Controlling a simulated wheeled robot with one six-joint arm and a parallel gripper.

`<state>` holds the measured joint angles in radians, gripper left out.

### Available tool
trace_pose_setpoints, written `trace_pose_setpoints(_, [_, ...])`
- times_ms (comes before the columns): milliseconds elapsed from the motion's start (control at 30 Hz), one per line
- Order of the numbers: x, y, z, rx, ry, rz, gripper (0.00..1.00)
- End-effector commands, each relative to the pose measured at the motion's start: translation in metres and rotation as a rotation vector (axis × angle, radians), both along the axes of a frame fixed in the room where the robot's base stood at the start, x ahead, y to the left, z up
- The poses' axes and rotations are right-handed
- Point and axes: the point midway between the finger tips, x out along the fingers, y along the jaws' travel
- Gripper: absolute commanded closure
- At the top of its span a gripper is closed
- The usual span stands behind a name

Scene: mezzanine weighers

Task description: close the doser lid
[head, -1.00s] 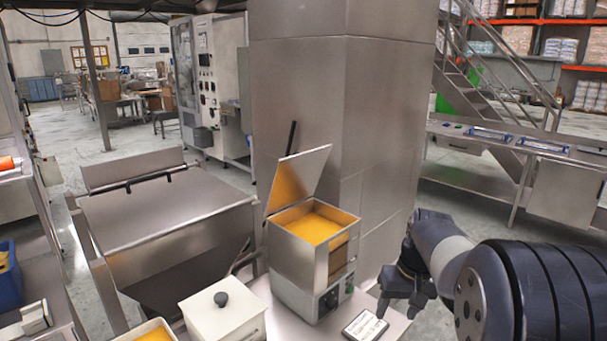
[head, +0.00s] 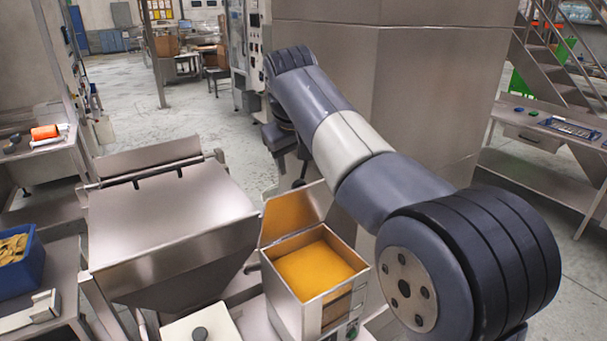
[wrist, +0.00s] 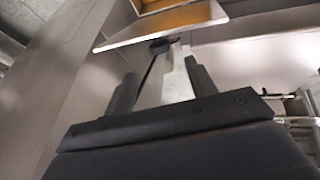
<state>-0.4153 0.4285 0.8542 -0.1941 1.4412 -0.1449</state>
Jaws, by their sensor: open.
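The doser (head: 310,305) is a steel box on a pale base, filled with orange-yellow material. Its lid (head: 295,212) stands raised at the back, tilted away from the opening. My gripper (head: 286,176) is open, beyond and above the raised lid, with its fingers pointing down. In the wrist view the two dark fingers (wrist: 160,72) are apart. The lid (wrist: 160,28) lies ahead of them, with the orange filling (wrist: 170,17) past it. A black rod with a rounded end (wrist: 160,46) shows between the fingers, seemingly the lid's handle. Contact cannot be told.
A steel hopper (head: 165,220) with a flat cover stands left of the doser. A large steel column (head: 440,90) rises close behind my arm. A blue bin (head: 20,262) sits far left.

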Motion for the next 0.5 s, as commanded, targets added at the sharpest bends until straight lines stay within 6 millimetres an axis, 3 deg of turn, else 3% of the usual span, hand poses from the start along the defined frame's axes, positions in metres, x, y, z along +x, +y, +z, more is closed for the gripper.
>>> trace_pose_setpoints(300, [0.026, -0.002, -0.055, -0.002, 0.006, -0.002, 0.47])
trace_pose_setpoints(500, [0.038, -0.002, -0.077, -0.001, 0.004, -0.001, 0.47])
